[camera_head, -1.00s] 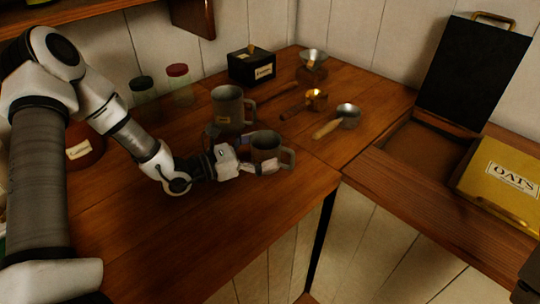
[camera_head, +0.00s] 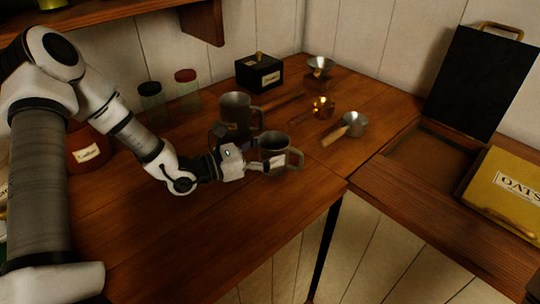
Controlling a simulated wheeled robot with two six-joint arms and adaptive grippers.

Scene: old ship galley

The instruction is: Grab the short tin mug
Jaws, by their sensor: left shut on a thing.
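The short tin mug (camera_head: 273,145) is grey, with its handle to the right, near the front edge of the wooden counter. My left gripper (camera_head: 262,162) reaches it from the left and is shut on it, low on its near side. One finger shows in front of the mug; the other is hidden behind it. The mug looks upright; I cannot tell whether it touches the counter. A taller tin mug (camera_head: 235,113) stands just behind and to the left, close to my gripper. My right gripper is out of view.
Behind stand a black labelled box (camera_head: 259,75), two jars (camera_head: 187,91), and several scoops and funnels, including a wooden-handled one (camera_head: 353,124). At right are a yellow OATS box (camera_head: 505,190) and an open black lid (camera_head: 480,80). The counter's left front is clear.

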